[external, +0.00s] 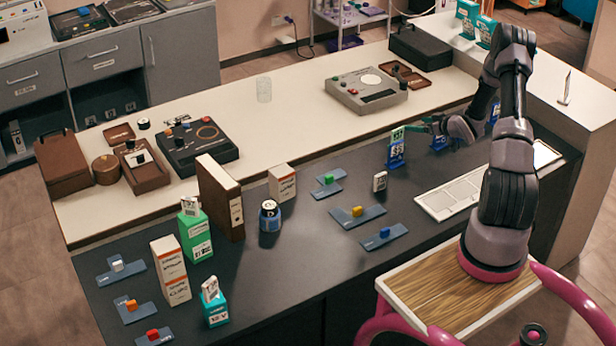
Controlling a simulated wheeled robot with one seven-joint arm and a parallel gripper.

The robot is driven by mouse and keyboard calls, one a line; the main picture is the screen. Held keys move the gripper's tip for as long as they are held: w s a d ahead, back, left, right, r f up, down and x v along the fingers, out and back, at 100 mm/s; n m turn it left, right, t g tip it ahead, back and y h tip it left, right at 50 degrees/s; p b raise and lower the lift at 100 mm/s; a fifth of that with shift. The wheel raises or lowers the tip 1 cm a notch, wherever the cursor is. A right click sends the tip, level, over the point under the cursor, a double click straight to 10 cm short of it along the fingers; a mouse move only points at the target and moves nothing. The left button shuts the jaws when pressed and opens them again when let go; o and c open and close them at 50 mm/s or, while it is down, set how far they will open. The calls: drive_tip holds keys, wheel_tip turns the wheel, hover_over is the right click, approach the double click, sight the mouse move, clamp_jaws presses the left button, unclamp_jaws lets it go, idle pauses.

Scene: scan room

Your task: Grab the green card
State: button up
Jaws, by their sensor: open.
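A small green card (397,134) with pale markings stands upright at the top of a blue holder (396,157) on the dark counter, right of centre. My arm reaches down from the right, and my gripper (422,126) is just right of the card, pointing left towards it. The gripper is open and looks empty. Its fingers are small and partly overlap the background, so I cannot tell whether they touch the card.
More blue holders (439,141) stand to the right, partly behind my arm. A white tray (440,205) lies in front. A small white block (380,181) and blue plates with coloured knobs (358,212) lie left. A grey console (366,90) stands behind.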

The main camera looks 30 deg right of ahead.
sight(399, 130)
drive_tip(key=w+f, duration=0.4)
drive_tip(key=f, duration=0.1)
drive_tip(key=shift+w+a, duration=0.15)
drive_tip(key=shift+a, duration=0.15)
drive_tip(key=x, duration=0.5)
drive_tip(key=shift+w+a+r, duration=0.1)
drive_tip(key=shift+a, duration=0.15)
drive_tip(key=shift+c, duration=0.3)
drive_tip(key=c, duration=1)
